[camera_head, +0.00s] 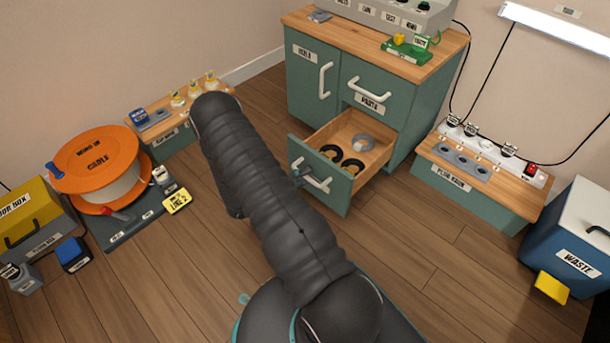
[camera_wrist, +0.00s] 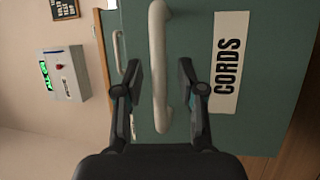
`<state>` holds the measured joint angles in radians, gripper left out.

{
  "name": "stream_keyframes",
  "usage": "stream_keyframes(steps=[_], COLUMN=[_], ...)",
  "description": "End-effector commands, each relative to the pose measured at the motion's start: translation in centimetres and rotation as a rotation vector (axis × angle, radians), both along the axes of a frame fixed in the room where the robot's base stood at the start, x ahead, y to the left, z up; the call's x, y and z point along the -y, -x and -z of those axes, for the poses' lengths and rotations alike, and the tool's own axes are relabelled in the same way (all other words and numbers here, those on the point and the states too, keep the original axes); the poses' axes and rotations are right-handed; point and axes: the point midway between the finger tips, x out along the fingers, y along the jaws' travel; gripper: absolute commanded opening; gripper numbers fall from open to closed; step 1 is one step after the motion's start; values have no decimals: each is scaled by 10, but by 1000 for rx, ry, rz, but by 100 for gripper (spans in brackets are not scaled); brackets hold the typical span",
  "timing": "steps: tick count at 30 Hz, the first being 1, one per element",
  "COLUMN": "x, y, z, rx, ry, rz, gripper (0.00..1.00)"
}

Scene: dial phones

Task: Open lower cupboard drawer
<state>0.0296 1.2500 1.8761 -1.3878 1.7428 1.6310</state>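The lower cupboard drawer (camera_head: 325,185) of the green cupboard (camera_head: 420,110) stands pulled out, its wooden inside showing. Two dark rings and a grey roll lie in it. The drawer's white handle (camera_head: 314,180) is on its green front, partly hidden by my gripper. In the wrist view the handle (camera_wrist: 158,60) runs upright on the green front, beside a CORDS label (camera_wrist: 227,67). My gripper (camera_wrist: 160,80) is open, one finger on each side of the handle, with gaps showing on both sides. In the head view my arm hides much of the gripper.
The upper drawer (camera_head: 365,90) and the left cupboard door (camera_head: 312,80) are shut. A low bench (camera_head: 480,190) stands right of the cupboard, and a blue waste bin (camera_head: 570,240) further right. An orange cable reel (camera_head: 95,160) stands at left. Wooden floor (camera_head: 420,260) is clear before the drawer.

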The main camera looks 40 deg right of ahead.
Motion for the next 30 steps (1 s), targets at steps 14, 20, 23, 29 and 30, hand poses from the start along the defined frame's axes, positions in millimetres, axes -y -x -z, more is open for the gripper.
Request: stream_keyframes(steps=[14, 20, 23, 29, 30], x=[-39, -77, -93, -112, -114], y=[-9, -17, -21, -25, -25], z=[7, 14, 16, 20, 20], rx=[0, -1, 0, 0, 0], ry=[0, 0, 0, 0, 0], rz=[-5, -3, -3, -2, -2], gripper=[39, 39, 39, 39, 39])
